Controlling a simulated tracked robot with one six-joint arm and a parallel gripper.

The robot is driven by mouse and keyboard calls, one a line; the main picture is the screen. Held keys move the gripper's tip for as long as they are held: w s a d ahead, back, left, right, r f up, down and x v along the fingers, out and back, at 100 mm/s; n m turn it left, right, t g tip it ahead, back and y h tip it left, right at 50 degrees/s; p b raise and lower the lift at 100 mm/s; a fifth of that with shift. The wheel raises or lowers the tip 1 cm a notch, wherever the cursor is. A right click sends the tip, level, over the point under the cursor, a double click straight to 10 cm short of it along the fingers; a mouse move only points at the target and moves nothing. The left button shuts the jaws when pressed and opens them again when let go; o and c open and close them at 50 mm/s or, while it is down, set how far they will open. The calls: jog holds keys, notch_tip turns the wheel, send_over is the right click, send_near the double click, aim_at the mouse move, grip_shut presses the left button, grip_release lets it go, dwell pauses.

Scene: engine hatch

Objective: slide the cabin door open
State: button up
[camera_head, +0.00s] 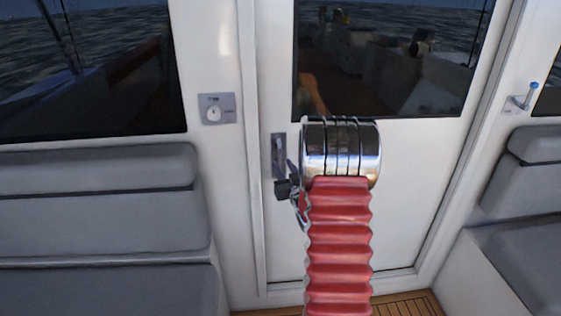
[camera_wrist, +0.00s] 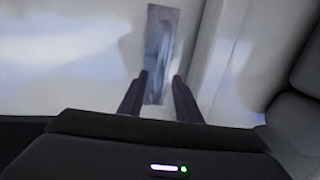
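The white cabin door (camera_head: 400,200) stands in its frame, with a dark window in its upper half. Its recessed metal handle plate (camera_head: 279,150) is near the door's left edge. My gripper (camera_head: 288,178) is at the lower part of that plate, and my red ribbed arm hides part of the door. In the wrist view, the handle plate (camera_wrist: 160,55) lies ahead, between and beyond my two dark fingers (camera_wrist: 157,90). The fingers are apart, with nothing seen held between them. Whether the fingertips touch the plate, I cannot tell.
A grey padded seat (camera_head: 95,210) is left of the door and another grey seat (camera_head: 525,220) is at the right. A small dial panel (camera_head: 217,108) is on the wall left of the door. Wooden floor (camera_head: 405,303) shows at the door's foot.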

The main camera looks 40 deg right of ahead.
aim_at(280, 160)
jog(key=shift+x, duration=2.25)
jog(key=shift+c, duration=0.4)
grip_shut()
jog(key=shift+d, duration=0.2)
